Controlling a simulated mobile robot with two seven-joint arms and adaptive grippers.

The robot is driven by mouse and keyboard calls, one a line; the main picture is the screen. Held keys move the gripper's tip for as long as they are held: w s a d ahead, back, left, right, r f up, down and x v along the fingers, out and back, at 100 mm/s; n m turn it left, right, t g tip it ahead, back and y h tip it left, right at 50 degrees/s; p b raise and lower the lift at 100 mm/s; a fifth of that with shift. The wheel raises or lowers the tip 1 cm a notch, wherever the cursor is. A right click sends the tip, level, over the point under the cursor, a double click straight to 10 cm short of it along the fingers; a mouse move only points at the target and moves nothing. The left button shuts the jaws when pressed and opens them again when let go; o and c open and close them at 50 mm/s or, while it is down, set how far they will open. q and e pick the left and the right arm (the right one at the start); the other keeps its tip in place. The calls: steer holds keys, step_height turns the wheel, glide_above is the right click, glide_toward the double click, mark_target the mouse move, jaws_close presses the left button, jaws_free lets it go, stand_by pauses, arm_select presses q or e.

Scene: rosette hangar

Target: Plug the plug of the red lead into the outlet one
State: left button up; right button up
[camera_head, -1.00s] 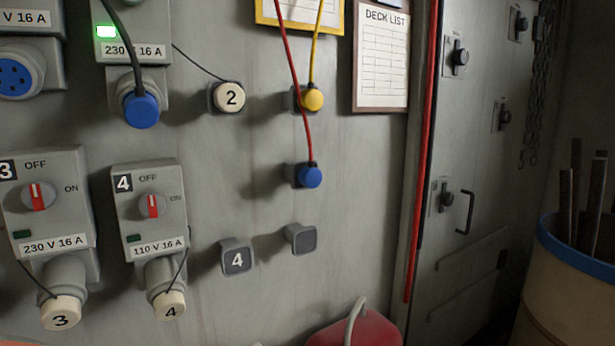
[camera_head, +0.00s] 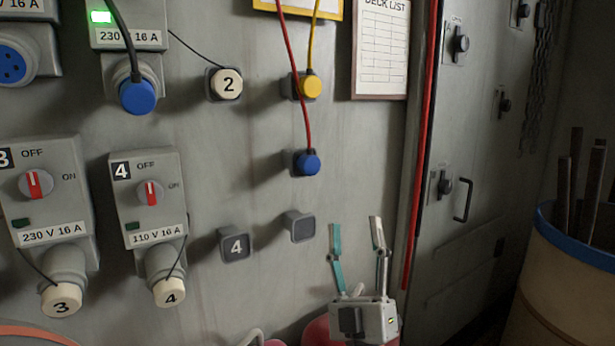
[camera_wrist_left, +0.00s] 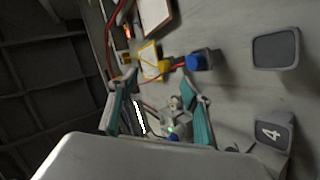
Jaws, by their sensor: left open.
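The red lead (camera_head: 297,75) hangs down to its blue plug (camera_head: 307,163), which sits on a small wall holder. The plug also shows in the left wrist view (camera_wrist_left: 202,60). My left gripper (camera_head: 357,227) is open and empty, below and right of that plug, apart from it. Its two fingers also show in the left wrist view (camera_wrist_left: 155,85). An uncovered blue socket (camera_head: 14,65) is cut by the left edge of the head view; its number is out of frame, so I cannot tell whether it is outlet one. My right gripper is not in view.
A yellow plug (camera_head: 311,87) hangs above the blue one. A blue plug on a dark cable (camera_head: 137,95) fills the socket under the green light. Capped outlets three (camera_head: 61,299) and four (camera_head: 169,292) are lower left. A barrel (camera_head: 560,280) stands right.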

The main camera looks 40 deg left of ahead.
arm_select(q)
steer(key=s+a+r+n+g+y, duration=0.1)
steer(key=a+r+n+g+y, duration=0.55)
steer(key=n+g, duration=0.95)
steer(key=w+r+h, duration=0.1)
steer(key=h, duration=0.1)
steer(key=w+r+h, duration=0.1)
steer(key=h, duration=0.2)
steer(key=w+d+m+t+h, duration=0.1)
steer(key=w+h, duration=0.1)
steer(key=h, duration=0.1)
steer(key=shift+w+d+r+h, duration=0.1)
steer(key=shift+r+h, duration=0.15)
steer(key=shift+r, duration=0.15)
